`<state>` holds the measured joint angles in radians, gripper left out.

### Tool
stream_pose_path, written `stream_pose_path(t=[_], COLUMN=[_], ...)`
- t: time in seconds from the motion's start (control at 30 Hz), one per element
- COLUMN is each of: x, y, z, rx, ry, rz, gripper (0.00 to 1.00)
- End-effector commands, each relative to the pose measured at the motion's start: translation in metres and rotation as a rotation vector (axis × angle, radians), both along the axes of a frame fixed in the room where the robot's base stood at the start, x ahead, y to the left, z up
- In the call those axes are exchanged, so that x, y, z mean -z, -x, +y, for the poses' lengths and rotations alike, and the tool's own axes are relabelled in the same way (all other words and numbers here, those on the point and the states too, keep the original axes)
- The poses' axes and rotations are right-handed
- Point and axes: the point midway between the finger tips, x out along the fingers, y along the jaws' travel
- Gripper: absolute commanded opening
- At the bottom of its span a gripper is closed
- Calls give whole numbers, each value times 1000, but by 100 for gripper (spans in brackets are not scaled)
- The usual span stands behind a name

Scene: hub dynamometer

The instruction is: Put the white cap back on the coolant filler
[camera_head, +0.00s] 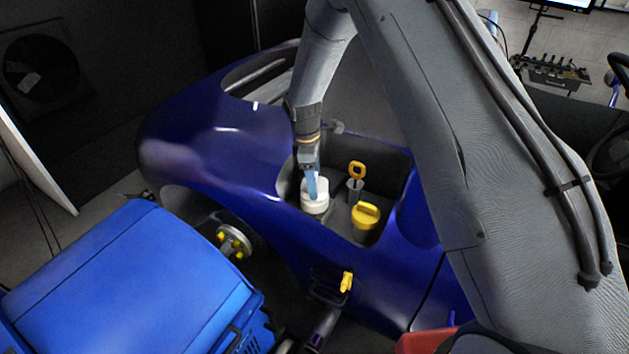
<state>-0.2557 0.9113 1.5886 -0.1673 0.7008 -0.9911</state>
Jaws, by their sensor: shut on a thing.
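The white cap (318,186) is in the recessed bay of the blue car body, at the bay's left side. My gripper (312,187) comes down from above and its light blue fingers are shut on the cap. Directly under the cap is a pale round part (315,205), which looks like the coolant filler. The cap looks level and in line with it. I cannot tell from this angle whether the cap touches it or sits fully down. My fingers hide part of the cap.
My arm covers the right side.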

Motion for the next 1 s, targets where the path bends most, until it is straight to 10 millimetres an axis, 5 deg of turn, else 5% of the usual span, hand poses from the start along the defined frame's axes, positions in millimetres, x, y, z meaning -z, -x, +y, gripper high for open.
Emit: stream_pose_path(t=[1.0], x=[6], y=[0], z=[0], rx=[0], ry=[0], rz=[0], gripper=[38])
